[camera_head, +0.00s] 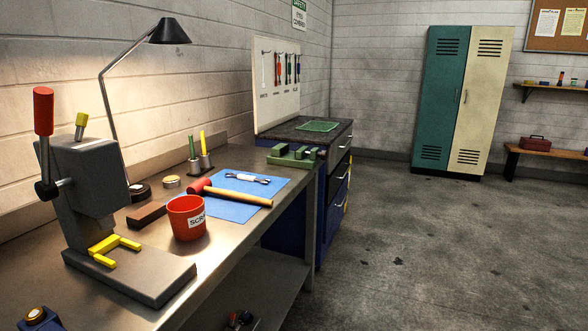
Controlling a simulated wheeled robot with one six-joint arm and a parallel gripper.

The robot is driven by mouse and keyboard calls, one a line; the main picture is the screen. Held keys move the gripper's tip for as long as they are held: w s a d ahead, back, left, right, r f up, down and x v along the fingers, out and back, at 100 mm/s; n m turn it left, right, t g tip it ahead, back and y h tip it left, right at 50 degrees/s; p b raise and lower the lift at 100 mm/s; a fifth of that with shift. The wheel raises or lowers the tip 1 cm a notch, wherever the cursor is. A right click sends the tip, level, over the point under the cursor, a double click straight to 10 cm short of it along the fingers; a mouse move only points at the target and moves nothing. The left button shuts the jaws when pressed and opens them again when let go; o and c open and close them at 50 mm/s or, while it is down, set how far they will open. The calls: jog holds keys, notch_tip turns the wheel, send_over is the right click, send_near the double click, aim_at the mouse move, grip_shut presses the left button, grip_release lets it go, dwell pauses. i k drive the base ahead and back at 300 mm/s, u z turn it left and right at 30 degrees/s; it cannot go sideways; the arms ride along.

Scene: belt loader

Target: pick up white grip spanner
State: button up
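A spanner (247,179) with a white middle section and darker ends lies on the blue mat (232,207) on the metal workbench. It lies behind the wooden hammer handle and looks apart from it. My gripper is not in view.
A hammer (237,196) with a red head lies across the mat. A red cup (187,217) stands in front of it. A grey press (90,190) with a red-knobbed lever stands at the left. A pen holder (200,162), a green block fixture (292,156) and a black lamp (168,32) surround the mat.

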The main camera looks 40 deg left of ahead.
aim_at(244, 178)
jog(key=i, duration=1.8)
jog(key=u, duration=0.8)
jog(key=i, duration=1.05)
jog(key=u, duration=1.65)
jog(key=i, duration=0.75)
jog(key=u, duration=0.6)
